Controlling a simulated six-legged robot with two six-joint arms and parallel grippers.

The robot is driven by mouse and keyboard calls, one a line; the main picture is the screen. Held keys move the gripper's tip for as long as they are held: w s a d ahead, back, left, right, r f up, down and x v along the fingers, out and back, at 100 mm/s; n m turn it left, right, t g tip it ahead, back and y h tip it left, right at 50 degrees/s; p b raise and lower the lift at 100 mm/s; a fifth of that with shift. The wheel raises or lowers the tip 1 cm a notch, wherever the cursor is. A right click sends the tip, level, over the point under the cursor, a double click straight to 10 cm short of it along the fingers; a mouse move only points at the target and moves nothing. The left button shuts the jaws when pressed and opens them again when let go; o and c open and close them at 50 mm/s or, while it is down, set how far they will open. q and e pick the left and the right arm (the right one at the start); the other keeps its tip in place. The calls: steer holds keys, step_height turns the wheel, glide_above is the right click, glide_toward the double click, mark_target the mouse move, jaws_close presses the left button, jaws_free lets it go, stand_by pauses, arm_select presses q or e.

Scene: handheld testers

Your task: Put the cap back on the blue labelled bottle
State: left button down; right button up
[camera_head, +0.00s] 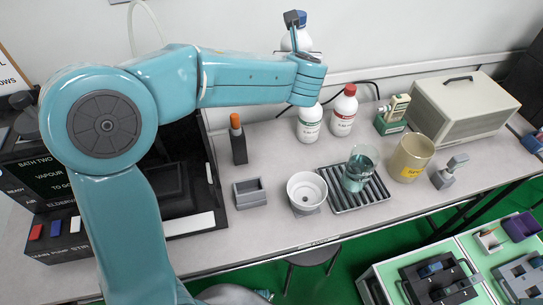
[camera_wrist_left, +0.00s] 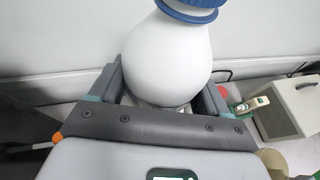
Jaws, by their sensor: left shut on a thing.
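My left gripper (camera_head: 298,48) is raised near the back wall and is shut on a white bottle (camera_head: 297,40). The left wrist view shows the bottle's rounded white body (camera_wrist_left: 168,58) between the two fingers. A blue cap (camera_head: 302,18) is at the bottle's top; in the left wrist view its blue ridged edge (camera_wrist_left: 188,12) is cut off by the frame. I cannot tell how firmly it sits. No blue label shows on the visible side. My right gripper is not in view.
On the bench stand a green-labelled bottle (camera_head: 310,124), a red-capped bottle (camera_head: 343,110), a white cup (camera_head: 306,190), a beaker (camera_head: 360,168) on a ribbed rack (camera_head: 374,190), a yellowish can (camera_head: 410,158), a small grey box (camera_head: 250,192) and a large beige case (camera_head: 465,105).

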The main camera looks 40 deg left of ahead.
arm_select(q)
steer(key=s+a+f+n+y+b, duration=0.1)
steer(key=a+f, duration=0.2)
steer(key=a, duration=0.2)
steer(key=shift+s+a+g+b, duration=0.15)
steer(key=shift+a+g+b, duration=0.05)
steer(key=shift+g+b, duration=0.2)
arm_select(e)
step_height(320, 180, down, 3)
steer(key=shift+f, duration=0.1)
arm_select(q)
step_height(320, 180, down, 16)
steer(key=b, duration=0.4)
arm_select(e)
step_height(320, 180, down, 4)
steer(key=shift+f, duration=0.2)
arm_select(q)
steer(key=shift+r, duration=0.1)
step_height(320, 180, down, 4)
steer(key=shift+f+b, duration=0.25)
steer(key=shift+b, duration=0.45)
steer(key=shift+r, duration=0.1)
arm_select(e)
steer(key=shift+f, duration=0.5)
